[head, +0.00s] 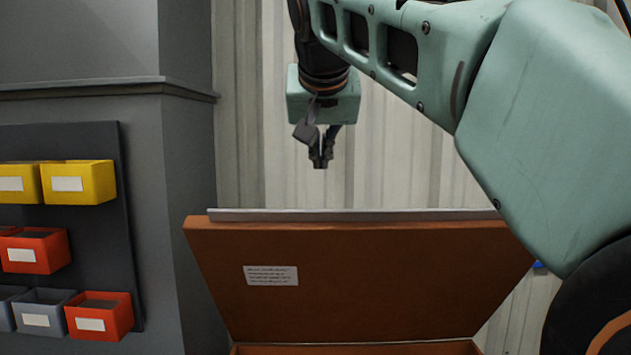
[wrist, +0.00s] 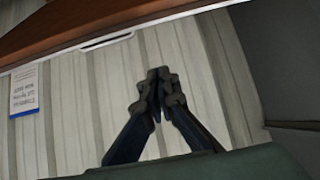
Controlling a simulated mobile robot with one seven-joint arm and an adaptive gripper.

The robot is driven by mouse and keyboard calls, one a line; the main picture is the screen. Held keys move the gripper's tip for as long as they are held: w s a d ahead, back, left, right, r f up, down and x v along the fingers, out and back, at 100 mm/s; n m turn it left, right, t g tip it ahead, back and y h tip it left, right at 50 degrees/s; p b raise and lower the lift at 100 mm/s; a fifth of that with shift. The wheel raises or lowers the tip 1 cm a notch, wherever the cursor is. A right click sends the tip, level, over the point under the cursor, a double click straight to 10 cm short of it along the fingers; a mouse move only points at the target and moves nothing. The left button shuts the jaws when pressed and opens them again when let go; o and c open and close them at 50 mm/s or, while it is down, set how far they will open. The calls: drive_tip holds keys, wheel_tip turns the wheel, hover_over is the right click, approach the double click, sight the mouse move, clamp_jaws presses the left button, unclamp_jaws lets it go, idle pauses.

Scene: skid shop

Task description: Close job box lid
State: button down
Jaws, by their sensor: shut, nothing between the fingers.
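The job box lid (head: 370,280) is an orange-brown panel with a white label, raised open and leaning back in the head view. A grey strip runs along its top edge. A little of the job box (head: 360,349) shows at the bottom of the picture; its inside is mostly hidden. My gripper (head: 320,163) is shut and empty, pointing down above the lid's top edge and apart from it. In the wrist view my gripper's fingers (wrist: 160,75) are together in front of the pale wall, and the lid's edge (wrist: 90,32) crosses the top.
A pale corrugated wall (head: 400,180) stands behind the lid. A grey cabinet or pillar (head: 185,220) is at the left, with a dark rack of yellow, red and grey bins (head: 80,182). A blue-and-white sign (wrist: 25,92) is at the left of the wrist view.

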sight(321, 211)
drive_tip(key=x, duration=0.9)
drive_tip(key=shift+d+f+p, duration=0.15)
drive_tip(key=shift+f+p, duration=0.2)
drive_tip(key=shift+p, duration=0.05)
drive_tip(key=s, duration=0.1)
drive_tip(key=s+f, duration=0.1)
drive_tip(key=shift+s+f, duration=0.1)
drive_tip(key=shift+s, duration=0.25)
drive_tip(key=shift+s+f, duration=0.3)
drive_tip(key=shift+f+b, duration=0.15)
drive_tip(key=shift+b, duration=0.2)
